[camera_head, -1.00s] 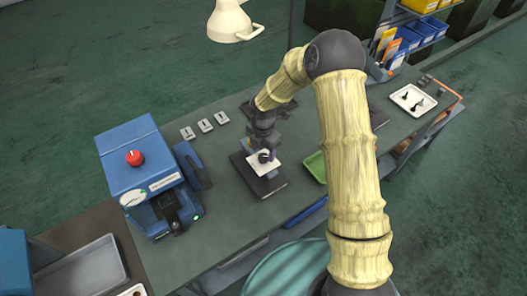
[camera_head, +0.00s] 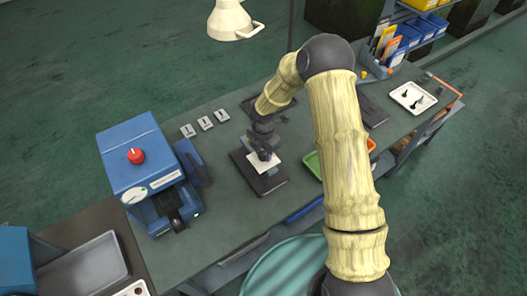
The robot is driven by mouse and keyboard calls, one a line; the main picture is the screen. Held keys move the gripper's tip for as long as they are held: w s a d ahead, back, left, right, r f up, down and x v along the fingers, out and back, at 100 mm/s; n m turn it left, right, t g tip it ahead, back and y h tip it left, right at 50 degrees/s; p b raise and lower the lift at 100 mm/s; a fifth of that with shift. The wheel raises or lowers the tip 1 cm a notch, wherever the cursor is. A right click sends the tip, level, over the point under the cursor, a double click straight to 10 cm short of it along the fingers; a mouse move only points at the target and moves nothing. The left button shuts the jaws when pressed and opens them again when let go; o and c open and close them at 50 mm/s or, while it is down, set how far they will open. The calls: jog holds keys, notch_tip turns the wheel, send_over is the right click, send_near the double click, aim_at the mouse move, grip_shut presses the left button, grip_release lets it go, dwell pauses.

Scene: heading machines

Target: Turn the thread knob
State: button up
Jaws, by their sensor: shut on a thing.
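My gripper (camera_head: 261,149) is low over a dark flat base (camera_head: 268,181) with a pale plate (camera_head: 265,166) on it, near the middle of the bench. It is shut on a small dark thing at the pale plate, which appears to be the thread knob. The fingers hide most of it, so its shape and angle are hard to tell. A red knob (camera_head: 136,156) stands on top of the blue machine (camera_head: 145,170) at the left, well apart from my gripper.
Several small grey pieces (camera_head: 205,123) lie behind the machine. A green tray (camera_head: 313,165) and an orange thing (camera_head: 371,145) are partly behind my arm. A white tray (camera_head: 413,98) with dark parts lies at the right. A lamp (camera_head: 232,20) hangs over the back. A grey tray (camera_head: 85,271) is front left.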

jog(key=shift+m, duration=0.3)
jog(key=m+b, duration=0.2)
jog(key=shift+f+m, duration=0.1)
jog(key=shift+m, duration=0.3)
jog(key=m+b, duration=0.2)
jog(key=m, duration=0.1)
jog(key=shift+m, duration=0.3)
jog(key=m+b, duration=0.2)
jog(key=m, duration=0.2)
jog(key=shift+m+b, duration=0.6)
jog(key=shift+m, duration=0.8)
jog(key=shift+r, duration=0.2)
jog(key=o, duration=1)
